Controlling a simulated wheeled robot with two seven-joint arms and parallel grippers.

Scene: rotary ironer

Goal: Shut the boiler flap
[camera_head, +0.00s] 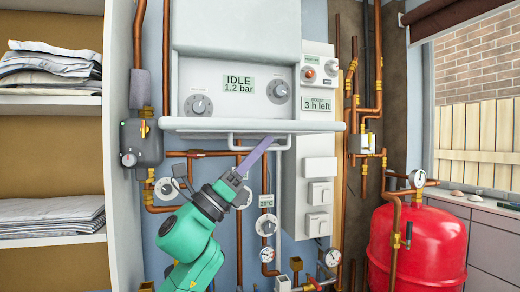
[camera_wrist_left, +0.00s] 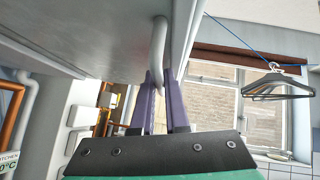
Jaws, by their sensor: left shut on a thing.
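The boiler (camera_head: 235,35) is a white box on the wall with an "IDLE 1.2 bar" display and two dials uncovered. Its flap (camera_head: 252,126) sticks out level below the dials, seen nearly edge-on, so it stands open. A white bar handle (camera_head: 232,142) hangs under the flap. My left gripper (camera_head: 266,145) reaches up from below, its purple fingers shut on the handle. In the left wrist view, the handle (camera_wrist_left: 158,50) runs down between the fingers (camera_wrist_left: 163,100), beside the flap's pale underside (camera_wrist_left: 100,25). My right gripper is not in view.
Copper pipes, valves and gauges (camera_head: 267,225) crowd the wall below the boiler. A white switch panel (camera_head: 319,170) is close on the right, with a red tank (camera_head: 417,245) beyond. Shelves with folded cloths (camera_head: 50,65) stand at the left.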

